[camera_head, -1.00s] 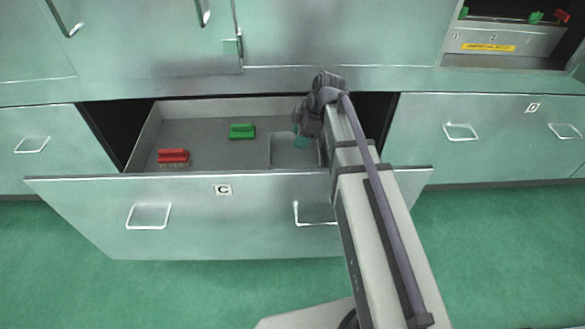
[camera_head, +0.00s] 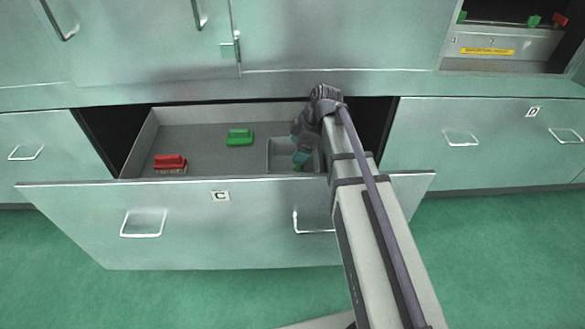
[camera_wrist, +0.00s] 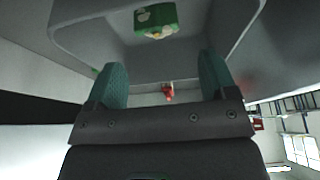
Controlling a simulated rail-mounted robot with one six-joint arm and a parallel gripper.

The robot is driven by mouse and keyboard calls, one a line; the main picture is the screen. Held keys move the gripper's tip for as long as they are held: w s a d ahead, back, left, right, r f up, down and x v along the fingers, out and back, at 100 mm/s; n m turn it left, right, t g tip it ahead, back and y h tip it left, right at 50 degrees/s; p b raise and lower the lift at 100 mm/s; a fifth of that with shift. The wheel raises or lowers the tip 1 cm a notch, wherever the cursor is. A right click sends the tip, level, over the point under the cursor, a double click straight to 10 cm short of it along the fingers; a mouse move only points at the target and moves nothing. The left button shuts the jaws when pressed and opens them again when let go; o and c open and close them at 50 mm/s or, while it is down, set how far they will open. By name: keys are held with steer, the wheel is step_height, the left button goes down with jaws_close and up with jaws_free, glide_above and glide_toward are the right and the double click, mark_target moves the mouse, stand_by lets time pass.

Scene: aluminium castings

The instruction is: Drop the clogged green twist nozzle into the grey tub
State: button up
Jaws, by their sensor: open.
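The green twist nozzle (camera_wrist: 155,20) has paler marks and shows inside the grey tub (camera_wrist: 75,35), apart from my fingers. In the head view a small bit of green (camera_head: 299,168) shows just under the fingertips. The grey tub (camera_head: 275,158) sits in the right part of open drawer C. My gripper (camera_head: 301,158) is down at the tub, its teal fingers spread with nothing between them in the wrist view (camera_wrist: 163,72). My arm hides the tub's right side.
Drawer C's front panel (camera_head: 180,225) stands between me and the tub. A green brush-like block (camera_head: 240,137) and a red one (camera_head: 170,162) lie left of the tub. The drawer floor between them is clear. An open bay (camera_head: 490,45) is at upper right.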

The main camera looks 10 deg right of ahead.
steer(key=p+v, duration=0.9)
steer(key=v, duration=0.1)
steer(key=shift+r+p, duration=0.35)
steer(key=shift+p, duration=0.05)
steer(key=shift+d, duration=0.15)
